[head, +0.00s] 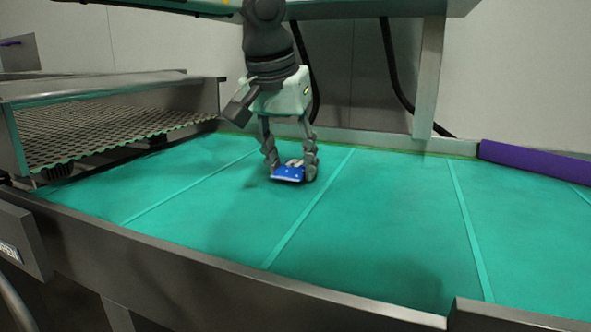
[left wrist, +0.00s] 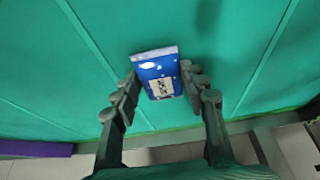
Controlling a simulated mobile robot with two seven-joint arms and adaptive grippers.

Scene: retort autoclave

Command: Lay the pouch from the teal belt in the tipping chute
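The blue pouch (head: 287,174) with white marks and a pale label is at the middle back of the teal belt (head: 370,230). My left gripper (head: 291,170) points down over the belt with one finger on each side of the pouch. In the left wrist view the pouch (left wrist: 161,75) fills the gap between the fingertips (left wrist: 159,75), and both fingers appear to press on its sides. It is at belt level or just above; I cannot tell if it touches the belt. My right gripper is not in view. I cannot identify the tipping chute with certainty.
A steel-framed bay with a perforated mesh floor (head: 100,135) stands at the left end of the belt. A purple bar (head: 535,165) lies along the back right edge. A dark metal rail (head: 200,275) runs along the front. The belt's middle and right are clear.

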